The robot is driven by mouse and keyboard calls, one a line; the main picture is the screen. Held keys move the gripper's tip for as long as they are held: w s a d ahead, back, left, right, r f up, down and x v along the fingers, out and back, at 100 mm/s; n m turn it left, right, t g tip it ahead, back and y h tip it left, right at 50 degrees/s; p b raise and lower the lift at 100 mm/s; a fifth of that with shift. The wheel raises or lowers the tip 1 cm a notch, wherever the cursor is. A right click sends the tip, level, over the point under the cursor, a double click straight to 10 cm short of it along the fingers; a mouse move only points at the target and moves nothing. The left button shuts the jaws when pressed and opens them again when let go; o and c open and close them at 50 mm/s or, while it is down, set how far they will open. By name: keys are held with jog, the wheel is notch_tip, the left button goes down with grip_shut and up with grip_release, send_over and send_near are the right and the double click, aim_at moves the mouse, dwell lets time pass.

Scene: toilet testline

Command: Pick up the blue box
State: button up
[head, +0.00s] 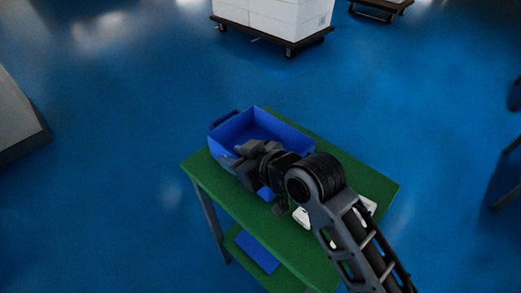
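The blue box (260,124) is an open-topped bin on the far left part of a green table (208,177). Its inside looks empty where it shows. My gripper (236,158) is at the near side of the box, over or against its near wall. My arm comes in from the lower right and hides part of the box's near side. The fingers are small and dark here, and I cannot tell whether they are open or touching the wall.
A white object (301,217) lies on the table, partly behind my arm. A blue item (256,252) is on the lower shelf. A cart with white boxes (275,17) stands at the back. A grey block (17,115) is at the left. Blue floor around the table is clear.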

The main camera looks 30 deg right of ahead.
grip_shut()
dwell(0.3)
dwell(0.3)
